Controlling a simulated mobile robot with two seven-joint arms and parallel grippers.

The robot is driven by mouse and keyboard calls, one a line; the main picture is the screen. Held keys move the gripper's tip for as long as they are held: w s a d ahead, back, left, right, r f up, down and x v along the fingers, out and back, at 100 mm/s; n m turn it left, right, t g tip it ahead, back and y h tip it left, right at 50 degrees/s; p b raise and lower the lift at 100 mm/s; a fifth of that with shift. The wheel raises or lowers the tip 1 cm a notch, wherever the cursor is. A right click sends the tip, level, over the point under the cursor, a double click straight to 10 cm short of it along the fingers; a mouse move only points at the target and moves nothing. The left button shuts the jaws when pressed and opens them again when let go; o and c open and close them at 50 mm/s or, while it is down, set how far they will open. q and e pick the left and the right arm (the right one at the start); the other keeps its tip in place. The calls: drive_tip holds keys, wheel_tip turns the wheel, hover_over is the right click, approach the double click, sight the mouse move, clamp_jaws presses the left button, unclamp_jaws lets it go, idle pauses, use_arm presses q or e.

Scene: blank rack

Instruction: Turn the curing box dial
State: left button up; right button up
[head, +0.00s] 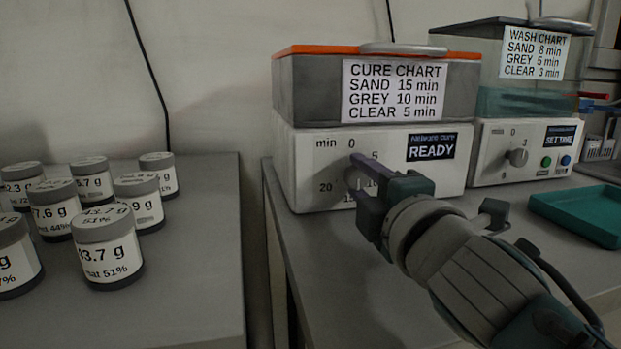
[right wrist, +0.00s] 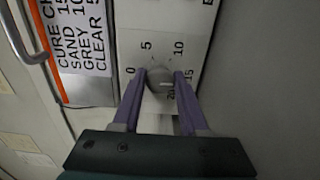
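The curing box (head: 460,155) stands at the wall end of the right bench. It has a white base, a grey upper part with an orange rim and a panel reading "READY". Its grey dial (right wrist: 160,77) sits among the marks 0, 5, 10, 15 and 20; in the head view my gripper mostly hides it. My right gripper (head: 362,180) is at the dial. In the right wrist view its purple fingers (right wrist: 160,80) lie on either side of the dial and appear to touch it. A pale mark shows on the dial; I cannot tell its exact setting. My left gripper is out of view.
A wash box (head: 500,170) with its own knob and buttons stands right of the curing box. A teal tray (head: 585,215) lies on the right bench. Several labelled jars (head: 107,250) stand on the left bench (head: 190,290). A gap separates the benches.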

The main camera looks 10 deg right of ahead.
drive_tip(key=o, duration=0.4)
drive_tip(key=shift+s, duration=0.35)
drive_tip(key=s+p, duration=0.2)
drive_tip(key=s, duration=0.7)
drive_tip(key=shift+s+d, duration=0.15)
drive_tip(key=shift+d, duration=0.05)
drive_tip(key=shift+r, duration=0.1)
